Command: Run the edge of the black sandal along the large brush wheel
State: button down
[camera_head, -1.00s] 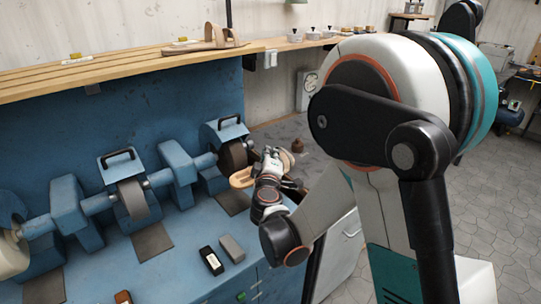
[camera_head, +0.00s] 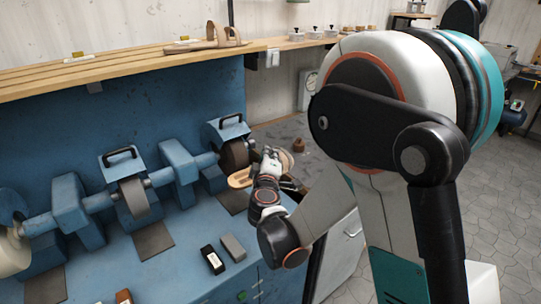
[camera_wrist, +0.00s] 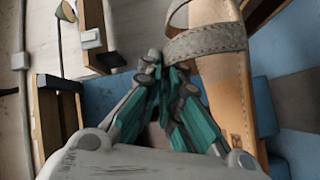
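A sandal with a tan sole (camera_head: 239,179) and a grey strap (camera_wrist: 206,42) is at my gripper (camera_wrist: 165,65); no black shows on it. In the wrist view the green-sided fingers are close together at the strap's left edge, and they appear shut on it. The exact contact is partly hidden. In the head view the sole extends left of my gripper, just below and in front of the large dark brown wheel (camera_head: 233,156), which looks like the brush wheel. I cannot tell whether sole and wheel touch.
The blue machine also carries a grey wheel (camera_head: 133,198) and a cream wheel (camera_head: 12,252). A black block (camera_head: 212,260) and a grey block (camera_head: 233,246) lie on its front ledge. Another sandal (camera_head: 207,42) stands on the wooden shelf (camera_head: 120,74) above.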

jog(key=shift+s+a, duration=0.45)
jog(key=shift+a, duration=0.15)
dwell(0.3)
jog(key=shift+s+a, duration=0.2)
jog(key=shift+a, duration=0.05)
jog(key=shift+a, duration=0.1)
dwell(1.2)
jog(key=shift+s+a+b, duration=0.15)
jog(key=shift+s+b, duration=0.2)
jog(key=shift+s+a, duration=0.2)
jog(key=shift+s, duration=0.1)
jog(key=shift+s+a, duration=0.1)
jog(key=shift+s, duration=0.2)
jog(key=shift+w+a, duration=0.15)
jog(key=shift+w, duration=0.1)
dwell(1.6)
jog(key=shift+s+a+b, duration=0.2)
jog(key=shift+s+b, duration=0.1)
jog(key=shift+s+a, duration=0.15)
jog(key=shift+s, duration=0.1)
